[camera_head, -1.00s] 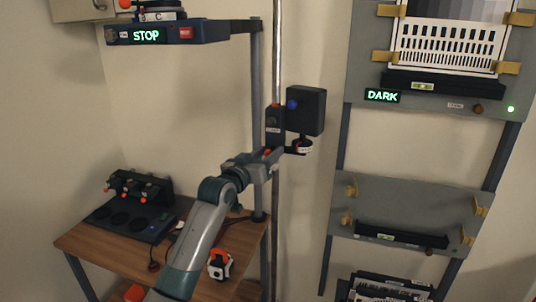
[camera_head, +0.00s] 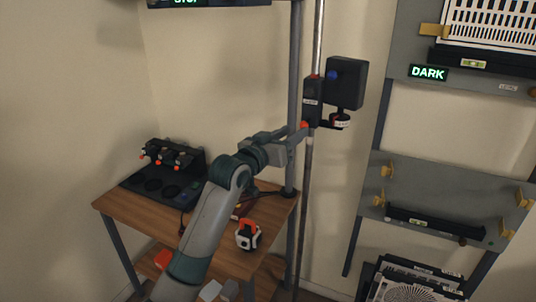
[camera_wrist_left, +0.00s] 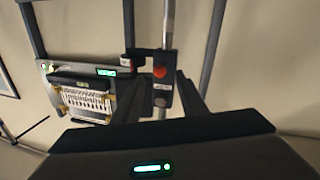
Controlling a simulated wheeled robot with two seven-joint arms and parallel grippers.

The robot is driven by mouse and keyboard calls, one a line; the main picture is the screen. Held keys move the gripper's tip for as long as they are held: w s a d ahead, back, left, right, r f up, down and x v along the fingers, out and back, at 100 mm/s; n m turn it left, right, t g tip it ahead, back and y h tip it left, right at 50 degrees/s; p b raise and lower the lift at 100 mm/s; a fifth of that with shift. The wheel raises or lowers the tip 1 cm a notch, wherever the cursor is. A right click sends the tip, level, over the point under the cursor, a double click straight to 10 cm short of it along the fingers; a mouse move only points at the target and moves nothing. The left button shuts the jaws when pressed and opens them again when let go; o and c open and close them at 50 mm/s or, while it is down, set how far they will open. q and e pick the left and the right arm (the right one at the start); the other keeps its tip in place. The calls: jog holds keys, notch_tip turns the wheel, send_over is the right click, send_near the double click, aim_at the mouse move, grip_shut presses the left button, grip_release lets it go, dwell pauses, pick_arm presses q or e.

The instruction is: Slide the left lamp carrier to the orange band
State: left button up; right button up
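The left lamp carrier (camera_head: 313,102) is a dark block with a small white label on a vertical metal pole (camera_head: 318,40). A black lamp box (camera_head: 345,82) sits on its right side. My left gripper (camera_head: 301,137) is at the carrier's lower left side, by an orange-red knob (camera_head: 304,125). In the left wrist view the open fingers (camera_wrist_left: 157,82) stand apart with the carrier's round orange-red knob (camera_wrist_left: 160,72) between them. I cannot tell whether they touch it. I cannot make out an orange band on the pole. My right gripper is out of view.
A wooden table (camera_head: 115,205) at left carries a black console (camera_head: 160,185) with orange-tipped levers. An orange-and-white object (camera_head: 247,236) is near its right edge. Grey panels with a lit DARK sign (camera_head: 428,73) hang at right. A grey post (camera_head: 294,90) stands just left of the pole.

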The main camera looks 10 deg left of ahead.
pick_arm(q)
jog(key=b+v, duration=0.3)
jog(key=v, duration=0.7)
jog(key=shift+s+a, duration=0.15)
jog(key=shift+s, duration=0.15)
